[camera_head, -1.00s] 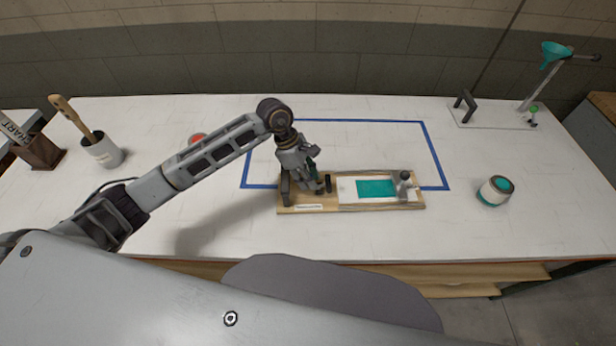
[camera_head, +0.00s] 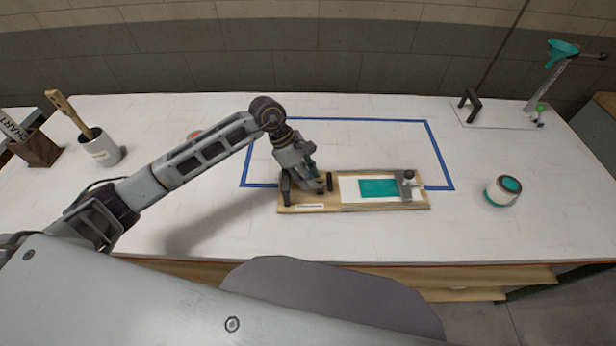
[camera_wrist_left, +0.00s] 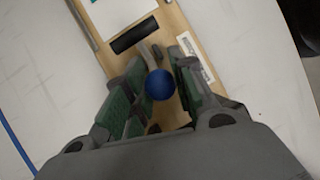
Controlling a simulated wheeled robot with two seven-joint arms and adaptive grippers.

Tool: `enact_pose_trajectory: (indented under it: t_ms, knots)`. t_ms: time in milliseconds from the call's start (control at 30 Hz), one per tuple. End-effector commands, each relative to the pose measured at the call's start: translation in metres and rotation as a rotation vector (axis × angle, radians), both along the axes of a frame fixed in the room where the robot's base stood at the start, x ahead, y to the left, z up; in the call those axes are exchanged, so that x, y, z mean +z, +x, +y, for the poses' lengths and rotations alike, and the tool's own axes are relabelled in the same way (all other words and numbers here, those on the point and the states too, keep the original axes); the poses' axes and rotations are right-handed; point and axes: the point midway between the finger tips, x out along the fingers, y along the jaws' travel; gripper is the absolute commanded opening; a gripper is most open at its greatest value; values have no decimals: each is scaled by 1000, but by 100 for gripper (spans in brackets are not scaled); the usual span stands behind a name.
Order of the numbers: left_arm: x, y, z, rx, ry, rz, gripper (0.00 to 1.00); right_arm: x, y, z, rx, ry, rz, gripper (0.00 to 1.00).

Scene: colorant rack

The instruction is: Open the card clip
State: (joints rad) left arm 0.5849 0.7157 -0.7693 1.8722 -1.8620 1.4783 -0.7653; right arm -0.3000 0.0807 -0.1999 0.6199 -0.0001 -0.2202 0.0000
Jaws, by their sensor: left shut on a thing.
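A wooden board (camera_head: 335,206) lies on the table inside and across the blue tape outline. It carries a white card (camera_head: 349,190) with a teal patch (camera_head: 379,188), and a grey clip bar with a dark knob (camera_head: 408,185) crosses the card's right end. My left gripper (camera_head: 318,186) is low over the board's left end, beside a short black bar (camera_head: 329,181). In the left wrist view a blue ball knob (camera_wrist_left: 160,85) sits between my left gripper's green-padded fingers (camera_wrist_left: 158,95), which are shut on it. What lies under the knob is mostly hidden. My right gripper is not in view.
A stand with a teal funnel (camera_head: 563,48) is at the back right. A cup with a brush (camera_head: 102,150) and a brown box (camera_head: 36,148) stand at the left.

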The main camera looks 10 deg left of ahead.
Motion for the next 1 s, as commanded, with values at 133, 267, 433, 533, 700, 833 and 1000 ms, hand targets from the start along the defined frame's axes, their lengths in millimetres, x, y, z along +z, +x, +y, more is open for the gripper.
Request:
enact_pose_trajectory:
  t_ms: [133,267,433,533,700,833,1000]
  knots:
    - [0,0,0,0,0,1,26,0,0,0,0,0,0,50]
    - [0,0,0,-1,1,1,43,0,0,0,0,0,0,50]
    - [0,0,0,-1,1,1,49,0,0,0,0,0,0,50]
    - [0,0,0,-1,1,1,49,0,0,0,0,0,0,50]
    - [1,0,1,0,1,0,49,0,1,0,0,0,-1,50]
    - [6,1,4,0,2,-1,49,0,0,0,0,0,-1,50]
    - [21,2,11,1,1,-2,49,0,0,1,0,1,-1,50]
